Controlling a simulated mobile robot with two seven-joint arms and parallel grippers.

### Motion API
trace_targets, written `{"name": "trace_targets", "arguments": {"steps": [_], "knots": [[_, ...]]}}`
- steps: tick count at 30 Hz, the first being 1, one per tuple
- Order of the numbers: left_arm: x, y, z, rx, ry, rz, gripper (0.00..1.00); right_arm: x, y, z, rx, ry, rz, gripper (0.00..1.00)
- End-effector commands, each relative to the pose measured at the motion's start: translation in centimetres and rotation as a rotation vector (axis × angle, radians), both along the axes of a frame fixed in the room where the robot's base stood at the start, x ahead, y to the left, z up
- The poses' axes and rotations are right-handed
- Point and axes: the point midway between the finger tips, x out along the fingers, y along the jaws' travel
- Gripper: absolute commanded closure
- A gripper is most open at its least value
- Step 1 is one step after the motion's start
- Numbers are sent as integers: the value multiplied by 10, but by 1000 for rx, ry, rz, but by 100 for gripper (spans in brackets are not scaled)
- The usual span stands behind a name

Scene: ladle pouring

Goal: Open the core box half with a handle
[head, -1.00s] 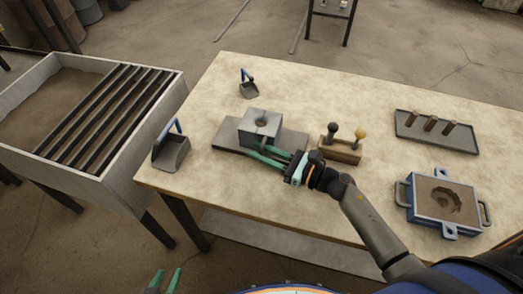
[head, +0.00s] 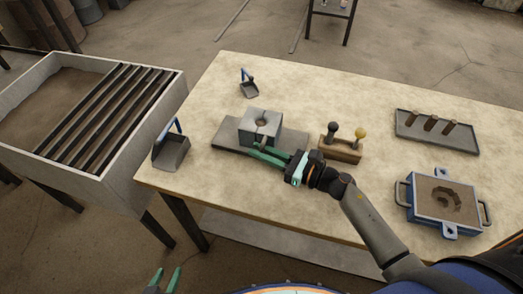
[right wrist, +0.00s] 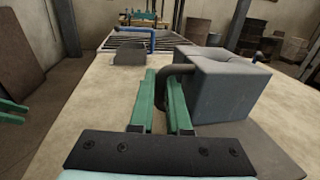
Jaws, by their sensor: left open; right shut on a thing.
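The grey core box (head: 254,124) is a block with a round hole in its top, standing on a flat grey plate (head: 228,137). A seam runs across its top and down the near side. In the right wrist view, the core box (right wrist: 215,90) has a dark curved handle (right wrist: 176,70) on its side. My right gripper (head: 272,155) reaches the box's near side, its fingers (right wrist: 163,100) shut on the handle, which they partly hide. My left gripper (head: 163,281) is open and empty at the bottom edge, away from the table.
A wooden block with two knobbed tools (head: 342,150) stands close right of my right gripper. A blue-framed mould (head: 443,198) and a tray with several cores (head: 408,131) are at right. A grated sand bin (head: 170,110) stands left.

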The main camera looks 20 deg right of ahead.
Motion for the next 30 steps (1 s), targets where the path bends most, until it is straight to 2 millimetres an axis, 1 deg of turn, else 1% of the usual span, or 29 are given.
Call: {"name": "trace_targets", "arguments": {"steps": [21,23,27,30], "knots": [[0,0,0,0,0,0,55,-1,-1,-1,-1,1,1,100],[0,0,-2,0,0,0,55,-3,-5,-2,-2,2,0,100],[0,0,-10,0,0,0,55,-17,-26,-5,-4,4,-2,100],[0,0,-13,0,0,0,55,-25,-36,-4,-4,3,-1,100]]}}
